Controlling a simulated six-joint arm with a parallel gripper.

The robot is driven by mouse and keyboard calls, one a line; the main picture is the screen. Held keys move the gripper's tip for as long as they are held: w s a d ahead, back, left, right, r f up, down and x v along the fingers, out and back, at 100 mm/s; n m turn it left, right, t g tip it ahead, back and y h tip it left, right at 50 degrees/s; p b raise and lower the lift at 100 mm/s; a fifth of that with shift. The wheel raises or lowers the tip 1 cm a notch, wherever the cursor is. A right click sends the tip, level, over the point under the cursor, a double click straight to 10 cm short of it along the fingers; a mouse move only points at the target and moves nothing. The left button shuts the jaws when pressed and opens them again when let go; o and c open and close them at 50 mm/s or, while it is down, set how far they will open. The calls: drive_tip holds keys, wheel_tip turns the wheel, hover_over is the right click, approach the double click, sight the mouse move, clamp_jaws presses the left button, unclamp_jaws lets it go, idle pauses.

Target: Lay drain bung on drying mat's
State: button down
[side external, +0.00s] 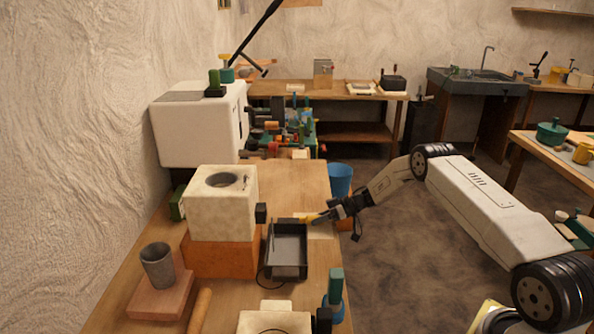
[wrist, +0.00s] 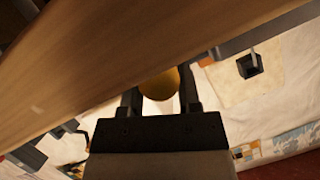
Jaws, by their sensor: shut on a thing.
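My gripper (side external: 319,216) reaches in from the right over the near right edge of the wooden bench. It is shut on a small ochre-yellow thing (side external: 306,219), which looks like the drain bung. In the wrist view this thing (wrist: 160,84) shows a rounded end between the two dark fingers (wrist: 160,98). A pale flat piece (side external: 321,230), possibly the drying mat, lies at the bench edge just below my gripper. I cannot tell whether the held thing touches it.
A dark open tray (side external: 303,257) lies just left of and below my gripper. A blue bucket (side external: 340,180) stands beyond the bench edge. Bare bench (side external: 290,185) shows behind the tray.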

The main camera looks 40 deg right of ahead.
drive_tip(key=shift+c, duration=1.2)
unclamp_jaws()
drive_tip(key=shift+f, duration=0.1)
drive_tip(key=shift+r, duration=3.1)
